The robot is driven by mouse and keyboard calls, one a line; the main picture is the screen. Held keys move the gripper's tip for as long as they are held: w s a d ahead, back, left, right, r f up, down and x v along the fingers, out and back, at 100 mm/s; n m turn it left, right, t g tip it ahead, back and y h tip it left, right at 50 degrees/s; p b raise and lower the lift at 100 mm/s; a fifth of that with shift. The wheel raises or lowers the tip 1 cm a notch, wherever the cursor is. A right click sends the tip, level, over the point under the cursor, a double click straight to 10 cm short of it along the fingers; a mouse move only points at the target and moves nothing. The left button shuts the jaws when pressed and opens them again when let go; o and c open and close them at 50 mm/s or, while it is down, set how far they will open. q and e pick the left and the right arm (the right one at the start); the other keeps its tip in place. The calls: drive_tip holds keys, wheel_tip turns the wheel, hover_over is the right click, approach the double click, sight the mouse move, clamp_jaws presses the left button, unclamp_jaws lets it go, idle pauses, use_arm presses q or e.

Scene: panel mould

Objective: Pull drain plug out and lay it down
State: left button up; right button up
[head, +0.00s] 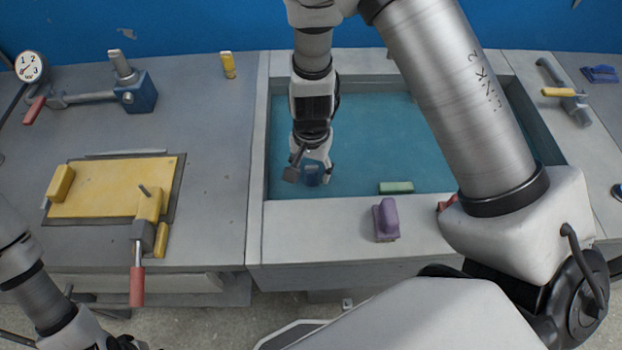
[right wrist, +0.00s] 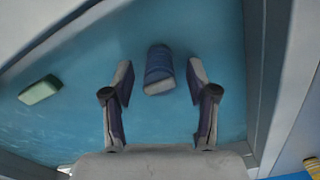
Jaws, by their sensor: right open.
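The drain plug appears to be the dark blue, rounded block (right wrist: 158,70) in the blue-floored basin (head: 365,130). In the head view the plug (head: 312,178) is partly hidden by my right gripper (head: 314,170), near the basin's front left corner. In the right wrist view my right gripper (right wrist: 161,82) is open, with its fingers on either side of the plug and visible gaps between. Whether the plug's lower end is in a hole is hidden. My left arm shows at the lower left of the head view, its fingers out of frame.
A green block (head: 396,187) lies in the basin near its front wall. A purple handled block (head: 385,219) stands on the front ledge. A yellow plate with a clamp (head: 110,190) and a blue valve block (head: 137,95) are on the left bench. Bare bench (head: 215,180) lies left of the basin.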

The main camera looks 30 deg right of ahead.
sight(311, 168)
drive_tip(key=shift+r, duration=0.1)
clamp_jaws()
drive_tip(key=shift+r+p, duration=2.3)
wheel_tip(311, 168, up, 4)
drive_tip(key=p, duration=0.4)
